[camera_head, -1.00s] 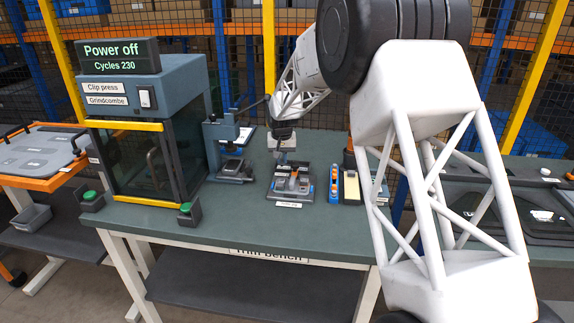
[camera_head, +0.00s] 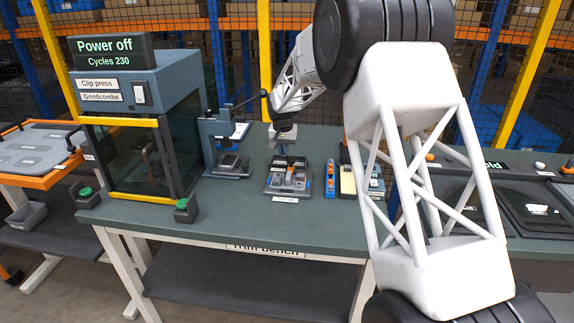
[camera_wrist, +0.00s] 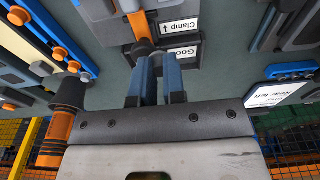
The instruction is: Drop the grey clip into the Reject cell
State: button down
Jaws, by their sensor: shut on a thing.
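My gripper (camera_head: 283,148) is shut and points down, just above the back part of a dark tray block (camera_head: 275,190) on the green bench. The wrist view shows its two blue-and-dark fingers (camera_wrist: 158,92) close together over the labelled end of that block (camera_wrist: 120,30). Labels "Clamp" and "Good" show there, the "Good" one partly covered by a finger. Grey and orange pieces lie in the block. No Reject label is readable in either view.
The clip press (camera_head: 125,140), reading "Power off", stands at left. A small lever press (camera_head: 222,140) is left of my gripper. A blue-and-orange strip (camera_head: 330,180) and a yellowish block (camera_head: 347,182) stand right of the tray.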

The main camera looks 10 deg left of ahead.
jog(key=w+d+f+m, duration=0.1)
jog(key=w+d+m, duration=0.5)
jog(key=w, duration=0.3)
jog(key=shift+w+f+m+h, duration=0.2)
jog(key=shift+w+m+h, duration=0.1)
jog(key=shift+m+h, duration=0.1)
jog(key=shift+f, duration=0.15)
send_over(302, 164)
jog(key=shift+s+a+f, duration=0.1)
jog(key=shift+s+f, duration=0.1)
jog(key=shift+f, duration=1.25)
jog(key=shift+s+a+f, duration=0.1)
jog(key=shift+s+f, duration=0.05)
jog(key=shift+f, duration=1.3)
jog(key=c, duration=1.1)
grip_release()
